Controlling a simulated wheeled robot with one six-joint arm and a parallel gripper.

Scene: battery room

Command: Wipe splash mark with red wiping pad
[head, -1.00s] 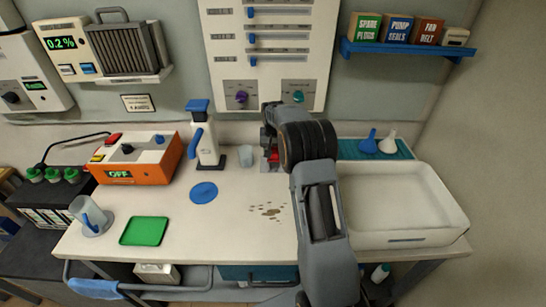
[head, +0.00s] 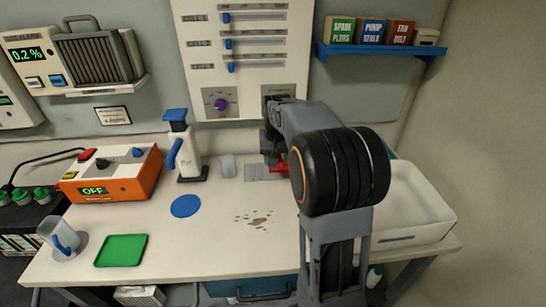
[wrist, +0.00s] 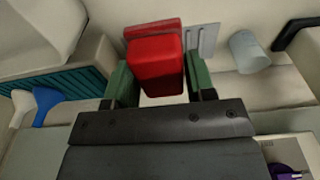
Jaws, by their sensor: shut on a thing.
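The splash mark (head: 258,219) is a scatter of brown spots on the pale worktop, with a larger blot in the middle. The red wiping pad (head: 280,168) is partly hidden behind my arm, near the back of the bench. In the wrist view the red pad (wrist: 155,65) sits between the two green fingers of my gripper (wrist: 155,85), which is shut on it. The pad is beside and partly over a grey plate (head: 257,173), behind and slightly right of the mark.
A clear cup (head: 228,166) and a white-and-blue dispenser (head: 184,148) stand left of the plate. A blue disc (head: 186,206) and green tray (head: 121,250) lie left of the mark. A white basin (head: 412,208) is at right. Worktop around the mark is clear.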

